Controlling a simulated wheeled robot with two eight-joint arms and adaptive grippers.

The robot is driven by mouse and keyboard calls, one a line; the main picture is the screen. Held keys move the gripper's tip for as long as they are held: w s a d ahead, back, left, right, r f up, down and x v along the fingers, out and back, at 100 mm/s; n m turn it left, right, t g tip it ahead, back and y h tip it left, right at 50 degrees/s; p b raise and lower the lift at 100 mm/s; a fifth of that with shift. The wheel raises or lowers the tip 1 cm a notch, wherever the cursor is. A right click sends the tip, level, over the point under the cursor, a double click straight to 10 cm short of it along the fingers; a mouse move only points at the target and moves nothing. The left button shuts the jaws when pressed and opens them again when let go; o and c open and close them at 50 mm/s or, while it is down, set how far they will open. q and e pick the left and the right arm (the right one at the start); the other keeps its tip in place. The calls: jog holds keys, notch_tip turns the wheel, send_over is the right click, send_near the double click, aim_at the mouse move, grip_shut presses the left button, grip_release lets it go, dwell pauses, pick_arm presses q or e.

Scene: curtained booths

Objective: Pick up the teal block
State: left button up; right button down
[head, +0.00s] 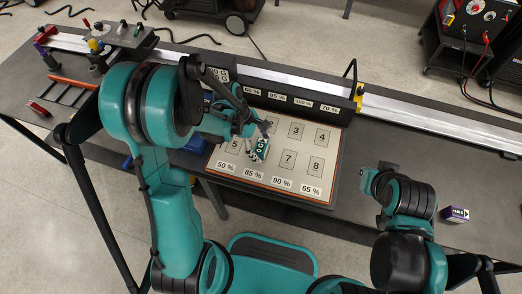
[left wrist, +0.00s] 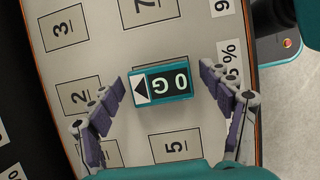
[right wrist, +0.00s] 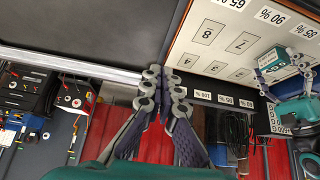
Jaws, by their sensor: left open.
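The teal block (head: 261,149) lies on the numbered board (head: 222,166), with white lettering and a white arrow panel on its face. In the left wrist view the block (left wrist: 163,83) sits between the spread fingers of my left gripper (left wrist: 162,77), with a gap on each side. My left gripper is open and is over the block in the head view (head: 254,133). The block also shows in the right wrist view (right wrist: 273,60). My right gripper (right wrist: 166,77) has its fingertips together with nothing seen between them, away from the block.
A black rack (head: 67,92) stands at the left.

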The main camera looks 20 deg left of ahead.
pick_arm(q)
grip_shut()
jog(key=shift+r, duration=0.15)
